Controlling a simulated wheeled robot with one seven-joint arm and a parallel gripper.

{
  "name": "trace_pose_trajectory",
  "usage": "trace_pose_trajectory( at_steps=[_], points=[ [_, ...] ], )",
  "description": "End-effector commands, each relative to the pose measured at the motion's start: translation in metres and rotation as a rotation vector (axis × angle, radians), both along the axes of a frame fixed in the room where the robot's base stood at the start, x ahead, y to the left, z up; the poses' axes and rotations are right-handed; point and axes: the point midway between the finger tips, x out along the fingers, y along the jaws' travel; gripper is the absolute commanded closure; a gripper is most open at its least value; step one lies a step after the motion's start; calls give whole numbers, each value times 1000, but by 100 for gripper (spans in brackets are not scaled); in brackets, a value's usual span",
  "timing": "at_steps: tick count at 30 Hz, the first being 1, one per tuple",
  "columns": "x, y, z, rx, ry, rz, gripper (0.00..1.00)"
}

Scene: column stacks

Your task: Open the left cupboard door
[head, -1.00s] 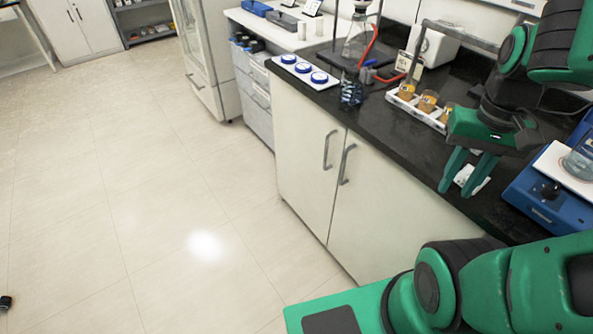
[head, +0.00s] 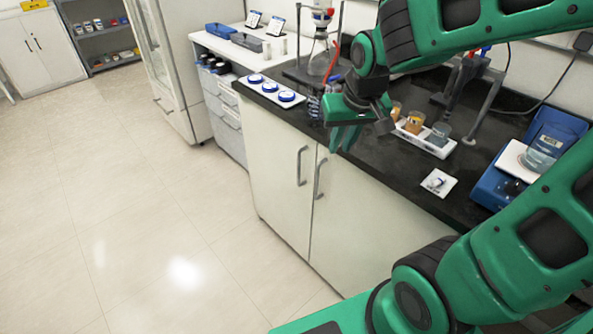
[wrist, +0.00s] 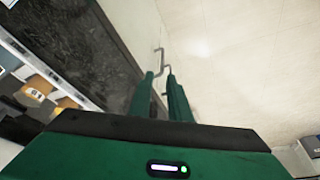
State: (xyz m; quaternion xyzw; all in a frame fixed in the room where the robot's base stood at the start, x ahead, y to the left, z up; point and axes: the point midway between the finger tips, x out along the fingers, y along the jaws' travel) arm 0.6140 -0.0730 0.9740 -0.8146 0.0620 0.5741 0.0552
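The left cupboard door (head: 265,150) is a cream panel under the black counter, and it looks closed. Its grey vertical bar handle (head: 301,166) is near its right edge. The right door (head: 360,220) beside it also looks closed, with its own handle (head: 318,178). My gripper (head: 341,142) is green, points downward and is above the counter's front edge, up and to the right of both handles. In the wrist view its two fingers (wrist: 160,78) are apart with nothing held between them. A door handle (wrist: 159,60) shows just beyond the fingertips, apart from them.
The black counter (head: 425,180) holds a white rack of beakers (head: 428,139), a white tray with blue-lidded dishes (head: 270,91), a small white card (head: 438,183) and a blue device (head: 494,192). A drawer unit (head: 222,115) stands left. The floor (head: 150,220) before the doors is clear.

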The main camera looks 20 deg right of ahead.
Motion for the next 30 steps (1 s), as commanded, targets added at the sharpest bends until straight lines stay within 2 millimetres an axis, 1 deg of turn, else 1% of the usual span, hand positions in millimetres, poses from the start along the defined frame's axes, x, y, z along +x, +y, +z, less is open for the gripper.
trace_pose_trajectory(
  at_steps=[1, 6, 11, 18, 24, 27, 30],
  points=[
    [14, 9, -6, 3, -1, -4, 83],
    [51, 22, -26, 13, -8, -80, 83],
    [81, 28, -50, 11, -3, -178, 83],
    [121, 39, -93, -7, -10, -314, 83],
    [145, 47, -124, -25, -27, -401, 83],
    [153, 50, -133, -30, -36, -426, 83],
    [156, 51, -138, -34, -41, -440, 83]
  ],
)
